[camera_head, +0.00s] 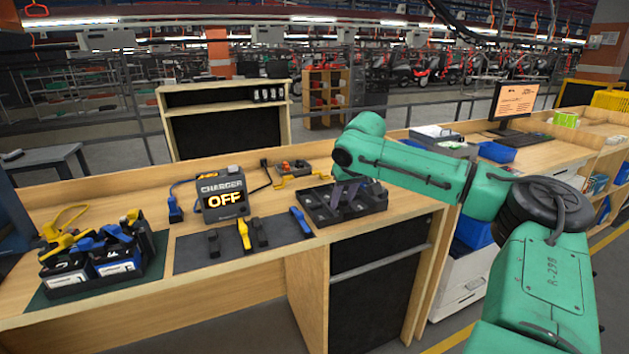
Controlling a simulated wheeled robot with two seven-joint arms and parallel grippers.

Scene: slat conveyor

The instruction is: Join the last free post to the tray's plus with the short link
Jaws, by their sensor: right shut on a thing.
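My right gripper (346,191) points down into a black compartment tray (372,207) at the right end of the bench. It is shut on a small piece there, which I take to be the short link; the fingers and tray walls hide most of it. The battery tray (46,297) is at the far left, holding batteries (118,267) with white labels. Yellow and blue clamps and leads (84,243) cover the battery tops, so I cannot tell the plus or the free post. My left gripper is not in view.
A charger (222,195) reading OFF stands mid-bench, with a blue clamp (174,209) beside it. Black, yellow and blue tools (244,234) lie on a dark mat (190,256) between the two trays. A small orange and grey item (293,168) sits behind.

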